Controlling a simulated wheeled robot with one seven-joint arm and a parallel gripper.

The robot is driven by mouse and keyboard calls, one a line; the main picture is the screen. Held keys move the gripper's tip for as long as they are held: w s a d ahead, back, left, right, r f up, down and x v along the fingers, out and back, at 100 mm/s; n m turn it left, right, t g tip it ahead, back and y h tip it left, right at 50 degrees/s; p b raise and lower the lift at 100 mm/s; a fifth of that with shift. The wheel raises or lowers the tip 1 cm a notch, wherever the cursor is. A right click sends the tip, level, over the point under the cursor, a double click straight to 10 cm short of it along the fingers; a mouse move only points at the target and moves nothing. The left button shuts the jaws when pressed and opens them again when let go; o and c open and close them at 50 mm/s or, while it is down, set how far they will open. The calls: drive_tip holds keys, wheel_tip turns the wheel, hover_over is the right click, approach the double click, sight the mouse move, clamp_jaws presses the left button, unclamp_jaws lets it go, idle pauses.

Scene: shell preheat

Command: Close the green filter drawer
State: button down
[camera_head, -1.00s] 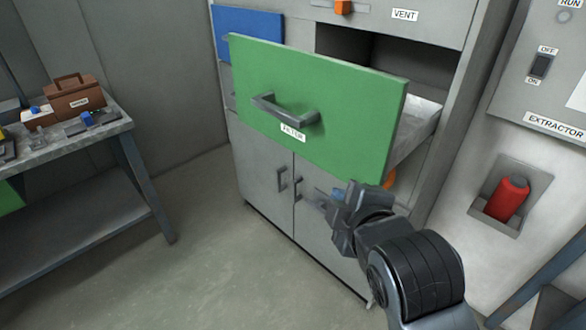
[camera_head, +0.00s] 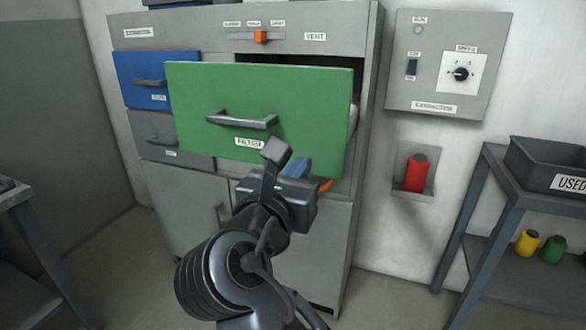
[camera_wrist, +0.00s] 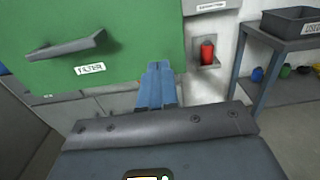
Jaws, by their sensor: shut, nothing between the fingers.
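The green filter drawer (camera_head: 290,100) stands pulled out of the grey cabinet, with its grey bar handle (camera_head: 242,121) and FILTER label on the front. In the head view a dark opening shows above and behind it. My gripper (camera_head: 298,166) is just in front of the lower right part of the green front. In the wrist view the blue fingers (camera_wrist: 158,85) are together and empty, at the lower right edge of the green front (camera_wrist: 110,40), beside the handle. I cannot tell whether they touch it.
A blue drawer (camera_head: 143,80) is at the left, also slightly out. An orange slider (camera_head: 261,36) sits above the green drawer. The extractor panel (camera_head: 448,65) and a red canister (camera_head: 416,173) are on the right wall. A table with a dark bin (camera_head: 550,165) stands right; floor between is free.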

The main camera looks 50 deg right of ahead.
sight(324, 137)
drive_tip(key=x, duration=1.2)
drive_tip(key=shift+d+f+b, duration=0.1)
drive_tip(key=shift+d+b, duration=0.05)
drive_tip(key=shift+b, duration=0.25)
drive_tip(key=shift+d, duration=0.1)
drive_tip(key=shift+w+d+p, duration=0.1)
drive_tip(key=shift+d+p, duration=0.15)
drive_tip(key=shift+p, duration=0.05)
drive_tip(key=p+x, duration=0.8)
drive_tip(key=x, duration=1.7)
drive_tip(key=shift+d+p, duration=0.15)
drive_tip(key=shift+p, duration=0.15)
drive_tip(key=shift+w+d, duration=0.1)
drive_tip(key=shift+d, duration=0.25)
